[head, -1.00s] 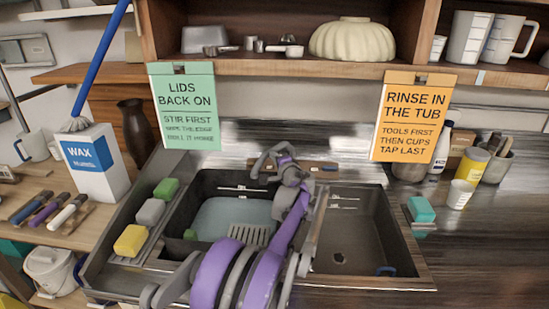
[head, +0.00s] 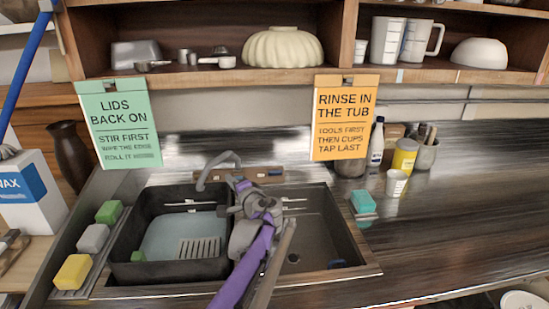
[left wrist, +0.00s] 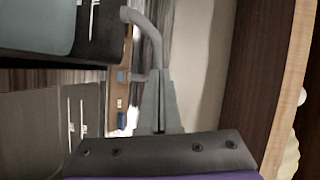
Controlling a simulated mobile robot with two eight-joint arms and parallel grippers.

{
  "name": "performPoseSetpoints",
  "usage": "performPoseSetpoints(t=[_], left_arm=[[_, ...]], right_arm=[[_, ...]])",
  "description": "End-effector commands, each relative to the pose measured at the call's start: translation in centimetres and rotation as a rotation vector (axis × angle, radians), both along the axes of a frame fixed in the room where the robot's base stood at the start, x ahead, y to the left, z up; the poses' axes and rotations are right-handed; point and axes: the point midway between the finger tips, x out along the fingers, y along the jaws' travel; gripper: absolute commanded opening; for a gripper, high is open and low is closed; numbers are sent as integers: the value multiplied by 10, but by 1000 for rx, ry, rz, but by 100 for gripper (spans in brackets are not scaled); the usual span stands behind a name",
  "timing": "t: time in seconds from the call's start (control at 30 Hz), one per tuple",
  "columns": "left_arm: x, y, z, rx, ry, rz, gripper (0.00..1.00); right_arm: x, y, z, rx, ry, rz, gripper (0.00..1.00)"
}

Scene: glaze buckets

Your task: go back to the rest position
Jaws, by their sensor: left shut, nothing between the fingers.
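My left arm comes up from the bottom middle of the head view. Its gripper (head: 241,186) is over the sink, near the divider between the two basins and close to the grey tap (head: 212,166). In the left wrist view the two grey fingers (left wrist: 159,78) are together with nothing between them. The curved tap (left wrist: 146,32) shows just beyond them; I cannot tell whether they touch. My right gripper is in neither view.
A dark tub (head: 125,232) with cloudy water fills the left basin; the right basin (head: 318,240) looks mostly empty. Several sponges (head: 93,238) lie left of it. Two signs, green (head: 118,155) and orange (head: 342,145), hang from the shelf.

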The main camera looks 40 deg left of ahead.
Motion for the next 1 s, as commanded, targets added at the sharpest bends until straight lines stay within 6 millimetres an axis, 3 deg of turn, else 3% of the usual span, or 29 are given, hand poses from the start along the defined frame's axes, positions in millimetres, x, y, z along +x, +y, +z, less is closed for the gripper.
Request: performPoseSetpoints(t=[0.23, 0.37, 0.57, 0.8, 0.9, 1.0], left_arm=[[-1, -5, -1, -13, -5, -3, 0], [-7, -42, -13, -125, -48, -22, 0], [-37, -167, -66, -523, -141, -91, 0], [-95, -322, -131, -1021, -155, -182, 0], [-118, -369, -147, -1179, -142, -209, 0], [-134, -402, -158, -1291, -129, -229, 0]], right_arm=[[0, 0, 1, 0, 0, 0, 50], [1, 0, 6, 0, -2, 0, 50], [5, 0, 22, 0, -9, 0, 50], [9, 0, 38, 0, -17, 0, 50], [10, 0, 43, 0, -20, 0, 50], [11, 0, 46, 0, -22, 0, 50]])
